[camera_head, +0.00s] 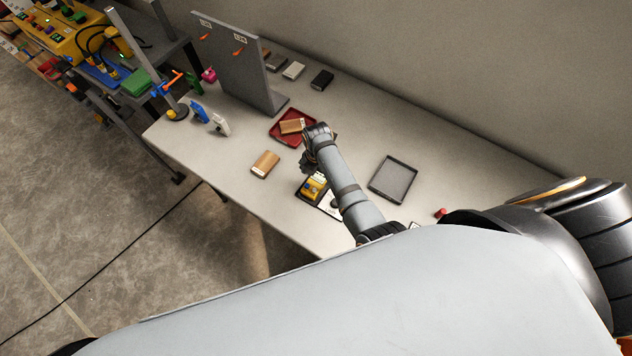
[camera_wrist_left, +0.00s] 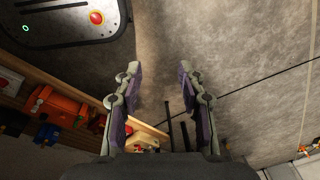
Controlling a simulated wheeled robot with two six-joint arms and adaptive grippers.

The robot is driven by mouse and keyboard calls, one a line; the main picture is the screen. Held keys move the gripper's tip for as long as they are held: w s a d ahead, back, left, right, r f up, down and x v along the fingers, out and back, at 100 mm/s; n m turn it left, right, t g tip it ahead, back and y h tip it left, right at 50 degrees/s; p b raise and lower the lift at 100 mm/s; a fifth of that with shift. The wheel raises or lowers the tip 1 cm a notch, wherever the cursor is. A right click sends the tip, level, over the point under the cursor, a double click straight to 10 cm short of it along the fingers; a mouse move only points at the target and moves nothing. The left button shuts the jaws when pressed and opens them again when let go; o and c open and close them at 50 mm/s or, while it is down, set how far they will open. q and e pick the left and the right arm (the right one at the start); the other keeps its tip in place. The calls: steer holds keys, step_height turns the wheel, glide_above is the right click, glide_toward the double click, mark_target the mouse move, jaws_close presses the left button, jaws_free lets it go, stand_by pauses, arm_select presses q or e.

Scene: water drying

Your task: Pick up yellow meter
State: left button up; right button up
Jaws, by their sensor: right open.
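The yellow meter (camera_head: 313,187) lies at the near side of the light table, on a dark tray (camera_head: 301,193). My right arm reaches over the table, and its gripper (camera_head: 308,165) is just behind the meter in the head view. The right gripper is open, with its fingers partly hidden by the wrist; I cannot tell whether they touch the meter. In the left wrist view my left gripper (camera_wrist_left: 158,70) is open and empty, its two fingers well apart above the floor. The left gripper does not show in the head view.
A red tray (camera_head: 277,138) holding a tan block (camera_head: 291,126) lies behind the right gripper. Another tan block (camera_head: 265,164) lies to the left. An empty grey tray (camera_head: 393,180) is to the right. An upright grey panel (camera_head: 236,65) stands at the back.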

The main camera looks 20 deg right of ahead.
mark_target(316, 182)
step_height(316, 182, down, 3)
steer(key=shift+a+f, duration=0.1)
steer(key=shift+a, duration=0.05)
arm_select(q)
steer(key=shift+s, duration=0.9)
arm_select(e)
steer(key=c, duration=1.5)
